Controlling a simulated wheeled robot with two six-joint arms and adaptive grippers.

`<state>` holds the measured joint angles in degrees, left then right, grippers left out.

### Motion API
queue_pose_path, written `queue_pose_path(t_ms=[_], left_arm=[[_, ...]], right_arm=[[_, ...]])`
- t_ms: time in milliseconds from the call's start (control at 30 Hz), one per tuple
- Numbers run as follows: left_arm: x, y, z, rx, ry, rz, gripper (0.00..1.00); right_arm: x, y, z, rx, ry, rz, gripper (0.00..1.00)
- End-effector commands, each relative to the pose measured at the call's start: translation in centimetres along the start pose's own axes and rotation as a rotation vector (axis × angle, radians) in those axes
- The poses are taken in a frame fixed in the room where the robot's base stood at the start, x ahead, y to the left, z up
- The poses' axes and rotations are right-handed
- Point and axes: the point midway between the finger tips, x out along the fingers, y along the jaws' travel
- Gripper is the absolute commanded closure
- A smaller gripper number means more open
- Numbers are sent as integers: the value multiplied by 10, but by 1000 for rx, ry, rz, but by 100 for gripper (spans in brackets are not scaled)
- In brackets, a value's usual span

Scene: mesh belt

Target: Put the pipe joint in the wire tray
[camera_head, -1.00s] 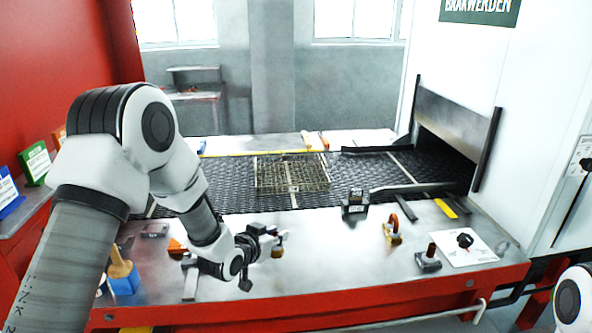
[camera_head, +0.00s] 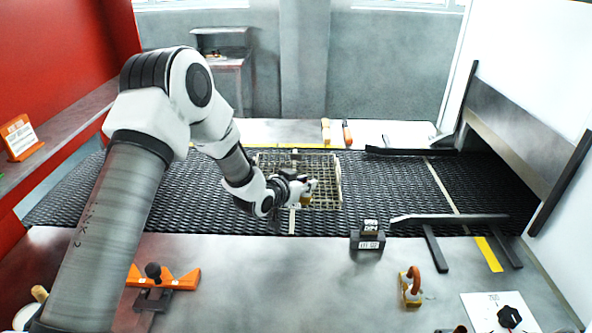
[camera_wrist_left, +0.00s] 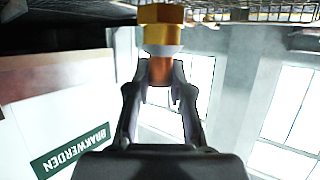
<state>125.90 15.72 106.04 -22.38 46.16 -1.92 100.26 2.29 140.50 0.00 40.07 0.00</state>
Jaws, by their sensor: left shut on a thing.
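The wire tray (camera_head: 338,178) lies on the dark mesh belt, partly hidden by my left arm. My left gripper (camera_head: 302,187) is shut on the pipe joint (camera_head: 308,193), which looks small and brassy in the head view. In the left wrist view, the pipe joint (camera_wrist_left: 160,30) has a brass hex end, a pale ring and a copper-coloured part between the fingers of my left gripper (camera_wrist_left: 161,82). In the head view, the joint appears over the front middle of the tray; its exact height is unclear. My right gripper is not in view.
The mesh belt (camera_head: 390,195) runs across under the tray. A black labelled block (camera_head: 368,240) stands on the front table, right of the tray. A black guide bar (camera_head: 450,218) lies to its right. An orange-handled piece (camera_head: 411,287) and an orange fixture (camera_head: 165,280) stand nearer.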

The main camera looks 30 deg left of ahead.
Motion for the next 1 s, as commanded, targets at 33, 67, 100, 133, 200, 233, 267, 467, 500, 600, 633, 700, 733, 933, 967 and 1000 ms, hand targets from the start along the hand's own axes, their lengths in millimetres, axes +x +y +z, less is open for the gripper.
queue_pose_path(t_ms=[33,67,100,133,200,233,267,467,500,600,633,700,733,933,967,1000], left_arm=[[7,-11,-5,-2,1,-2,100],[12,-17,-6,-1,-1,-2,100],[18,-25,-7,0,-1,-2,100],[22,-30,-7,1,-2,-1,100],[31,-44,-8,1,-4,-2,100],[36,-50,-10,1,-2,-1,100],[40,-55,-11,2,-2,-1,100],[58,-82,-14,1,-2,0,100],[61,-87,-15,2,-2,-1,100],[67,-85,4,0,-9,2,100],[69,-85,8,1,-7,1,100],[73,-85,17,1,-6,1,100],[74,-85,18,1,-4,1,100],[75,-84,21,0,-3,1,69],[75,-84,21,0,-4,1,58],[75,-84,21,0,-4,1,54]], right_arm=[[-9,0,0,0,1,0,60],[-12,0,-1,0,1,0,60],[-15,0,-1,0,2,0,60],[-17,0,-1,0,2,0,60],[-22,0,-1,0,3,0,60],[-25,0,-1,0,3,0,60],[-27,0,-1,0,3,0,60],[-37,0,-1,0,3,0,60],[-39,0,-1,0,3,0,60],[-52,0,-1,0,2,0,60],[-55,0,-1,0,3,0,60],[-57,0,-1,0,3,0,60],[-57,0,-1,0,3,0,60],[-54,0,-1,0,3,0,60],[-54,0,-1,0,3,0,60],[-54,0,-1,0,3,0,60]])
